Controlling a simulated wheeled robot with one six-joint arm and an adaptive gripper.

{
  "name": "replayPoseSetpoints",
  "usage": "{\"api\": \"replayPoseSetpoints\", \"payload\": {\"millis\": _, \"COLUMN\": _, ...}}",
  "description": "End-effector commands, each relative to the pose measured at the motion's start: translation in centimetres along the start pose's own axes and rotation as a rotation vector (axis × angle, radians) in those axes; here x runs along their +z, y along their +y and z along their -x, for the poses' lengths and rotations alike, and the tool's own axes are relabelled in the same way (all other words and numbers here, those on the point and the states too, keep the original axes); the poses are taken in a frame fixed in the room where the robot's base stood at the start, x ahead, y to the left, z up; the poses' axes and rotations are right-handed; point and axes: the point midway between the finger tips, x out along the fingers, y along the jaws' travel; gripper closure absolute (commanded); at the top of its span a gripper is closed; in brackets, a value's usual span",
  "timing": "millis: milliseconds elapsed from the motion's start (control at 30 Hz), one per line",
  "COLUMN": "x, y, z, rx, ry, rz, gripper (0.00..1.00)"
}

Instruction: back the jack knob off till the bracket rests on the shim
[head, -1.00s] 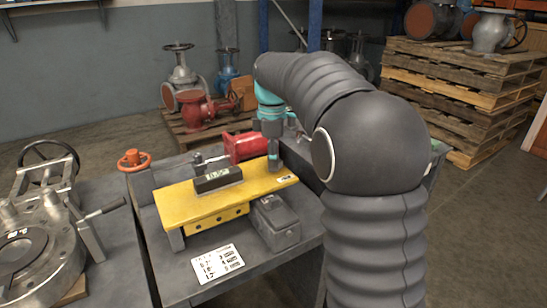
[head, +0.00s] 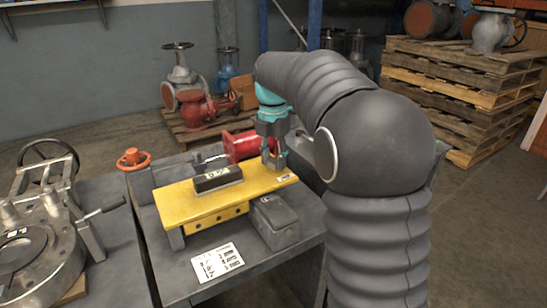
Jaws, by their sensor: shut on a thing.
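The yellow bracket (head: 205,207) lies like a long plate across the grey bench, with a black block with a small display (head: 217,179) on top. My gripper (head: 274,166) points down at the bracket's right end and is shut on the jack knob, which its fingers mostly hide. A dark grey box (head: 275,222) stands at the front right below the bracket. I cannot make out the shim, nor whether the bracket touches it.
A white card (head: 217,262) lies on the bench front. An orange handwheel (head: 133,159) and a red cylinder (head: 241,147) are behind the bracket. A large metal valve (head: 40,240) fills the left bench. Stacked pallets (head: 460,90) stand at the back right.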

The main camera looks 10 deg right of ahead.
Motion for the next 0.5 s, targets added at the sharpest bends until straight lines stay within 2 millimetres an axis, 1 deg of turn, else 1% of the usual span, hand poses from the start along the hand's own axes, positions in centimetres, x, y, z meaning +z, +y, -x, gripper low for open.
{"api": "replayPoseSetpoints", "payload": {"millis": 33, "x": 0.11, "y": 0.08, "z": 0.25, "rx": 0.007, "ry": -0.006, "rz": 0.041, "gripper": 0.95}}
{"api": "replayPoseSetpoints", "payload": {"millis": 200, "x": 0.12, "y": 0.0, "z": 0.26, "rx": 0.007, "ry": -0.006, "rz": 0.2, "gripper": 0.95}}
{"api": "replayPoseSetpoints", "payload": {"millis": 500, "x": 0.15, "y": -0.09, "z": 0.27, "rx": 0.008, "ry": -0.007, "rz": 0.436, "gripper": 0.95}}
